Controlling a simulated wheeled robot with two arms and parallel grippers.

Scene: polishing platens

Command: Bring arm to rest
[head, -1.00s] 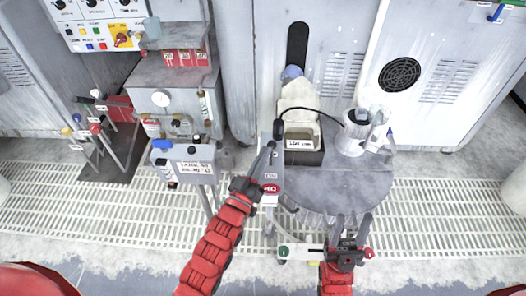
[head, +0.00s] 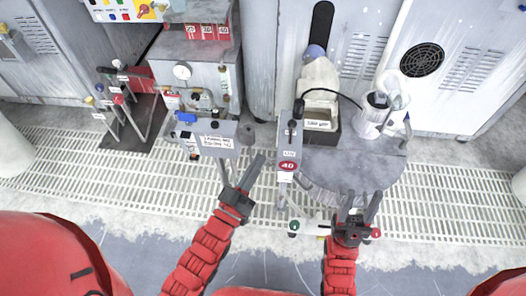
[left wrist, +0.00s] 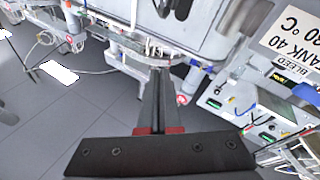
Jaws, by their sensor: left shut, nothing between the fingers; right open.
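My left arm (head: 203,243) is red with a dark gripper (head: 256,160) whose fingers are together and empty. In the head view its tips are in free air, to the left of the switch post with the red 40 label (head: 287,167). In the left wrist view the closed fingers (left wrist: 158,75) point away with nothing between them. My right gripper (head: 361,205) is open and empty, in front of the round grey table (head: 372,172). Its fingers are apart and point up toward the table's front edge.
A labelled box on a stand (head: 202,138) is left of my left gripper. A dark labelled bin (head: 320,128) and a white jug (head: 376,115) stand on the table. A bar with a green end (head: 308,226) lies by my right gripper. Grated floor (head: 70,160) is open at the left.

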